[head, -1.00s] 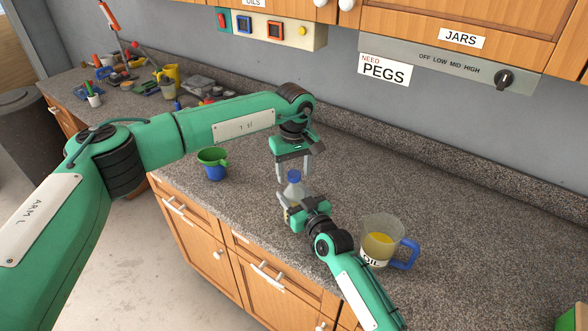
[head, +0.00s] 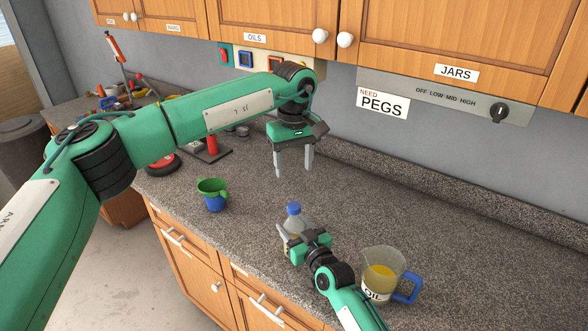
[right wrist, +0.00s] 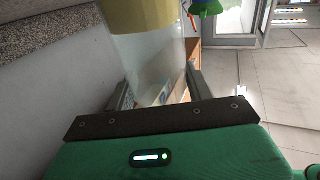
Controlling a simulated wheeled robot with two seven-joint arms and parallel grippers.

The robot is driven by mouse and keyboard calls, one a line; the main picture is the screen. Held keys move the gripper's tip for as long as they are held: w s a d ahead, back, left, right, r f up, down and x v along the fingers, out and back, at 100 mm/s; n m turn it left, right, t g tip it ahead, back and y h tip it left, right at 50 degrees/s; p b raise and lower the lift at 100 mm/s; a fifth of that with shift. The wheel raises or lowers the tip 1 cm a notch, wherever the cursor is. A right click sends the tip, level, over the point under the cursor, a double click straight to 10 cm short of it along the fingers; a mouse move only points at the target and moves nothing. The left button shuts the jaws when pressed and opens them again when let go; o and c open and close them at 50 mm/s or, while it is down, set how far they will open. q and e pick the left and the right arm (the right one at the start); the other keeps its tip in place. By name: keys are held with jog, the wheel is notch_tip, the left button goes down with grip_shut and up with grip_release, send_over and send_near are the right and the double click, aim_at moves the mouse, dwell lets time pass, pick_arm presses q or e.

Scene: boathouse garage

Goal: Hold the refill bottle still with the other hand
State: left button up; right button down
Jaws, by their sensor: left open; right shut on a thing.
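The refill bottle (head: 294,222), clear with a blue cap, stands upright on the counter. My right gripper (head: 291,238) is shut on its body from the front right. In the right wrist view the bottle (right wrist: 150,65) is between the fingers, translucent with a yellow band; its cap is out of that frame. My left gripper (head: 294,172) is open and empty, pointing down above the cap, with a clear gap between. The bottle's lower part is partly hidden by my right gripper.
A clear jug (head: 381,275) labelled OIL, with yellow liquid and a blue handle, stands right of my right arm. A blue cup with a green funnel-like top (head: 212,194) stands to the left. The counter (head: 370,205) behind the bottle is clear.

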jog(key=shift+c, duration=2.4)
grip_release()
jog(key=b+v, duration=0.3)
jog(key=v, duration=1)
jog(key=shift+s+d, duration=0.25)
jog(key=shift+s, duration=0.05)
